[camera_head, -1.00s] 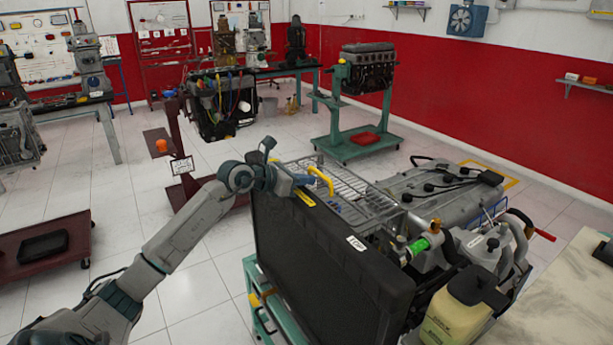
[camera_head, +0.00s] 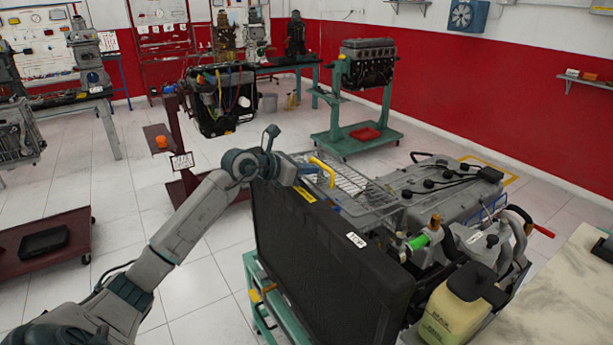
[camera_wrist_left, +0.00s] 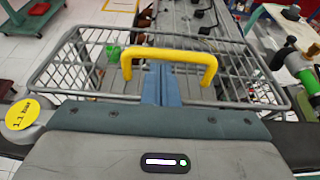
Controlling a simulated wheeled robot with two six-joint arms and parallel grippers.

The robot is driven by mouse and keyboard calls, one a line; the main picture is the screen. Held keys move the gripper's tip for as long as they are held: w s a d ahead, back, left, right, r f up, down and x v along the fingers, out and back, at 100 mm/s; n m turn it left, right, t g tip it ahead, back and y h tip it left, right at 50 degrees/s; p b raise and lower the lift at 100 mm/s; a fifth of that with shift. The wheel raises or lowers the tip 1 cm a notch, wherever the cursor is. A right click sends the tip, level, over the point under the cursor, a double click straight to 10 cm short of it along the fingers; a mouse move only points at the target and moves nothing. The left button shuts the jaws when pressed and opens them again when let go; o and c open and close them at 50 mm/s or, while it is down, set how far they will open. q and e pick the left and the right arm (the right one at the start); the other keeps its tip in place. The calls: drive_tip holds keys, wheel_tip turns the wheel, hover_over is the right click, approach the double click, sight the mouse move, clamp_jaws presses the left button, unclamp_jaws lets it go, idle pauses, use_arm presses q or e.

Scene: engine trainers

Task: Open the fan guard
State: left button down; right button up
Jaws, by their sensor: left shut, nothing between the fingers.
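The fan guard (camera_head: 350,187) is a grey wire cage behind the top of the black radiator (camera_head: 325,255). A yellow handle (camera_head: 322,171) stands up on its near side. My left gripper (camera_head: 306,170) is at this handle, above the radiator's top edge. In the left wrist view the fan guard (camera_wrist_left: 235,85) spreads out beyond the gripper. The blue fingers (camera_wrist_left: 160,80) are together with nothing between them, and reach under the yellow handle's bar (camera_wrist_left: 168,55). I cannot tell whether they touch it. My right gripper is out of view.
The engine (camera_head: 435,190) lies behind the guard. A green-capped hose fitting (camera_head: 420,242) and a yellowish fluid bottle (camera_head: 455,310) stand right of the radiator. A pale worktop (camera_head: 560,300) is at the lower right.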

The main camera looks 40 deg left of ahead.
use_arm(q)
drive_tip(key=w+r, duration=0.1)
drive_tip(key=r, duration=0.1)
drive_tip(key=w+d+r, duration=0.1)
drive_tip(key=r, duration=0.2)
drive_tip(key=w+r+p, duration=0.1)
drive_tip(key=r, duration=0.1)
drive_tip(key=shift+w+d+r, duration=0.15)
drive_tip(key=shift+w+d, duration=0.15)
drive_tip(key=shift+w, duration=0.05)
drive_tip(key=w+d+r+p, duration=0.1)
drive_tip(key=w+d+r, duration=0.2)
drive_tip(key=w, duration=0.4)
drive_tip(key=shift+w+r, duration=0.4)
drive_tip(key=shift+r, duration=0.15)
drive_tip(key=shift+s+r, duration=0.1)
drive_tip(key=shift+s, duration=0.15)
drive_tip(key=shift+w, duration=0.15)
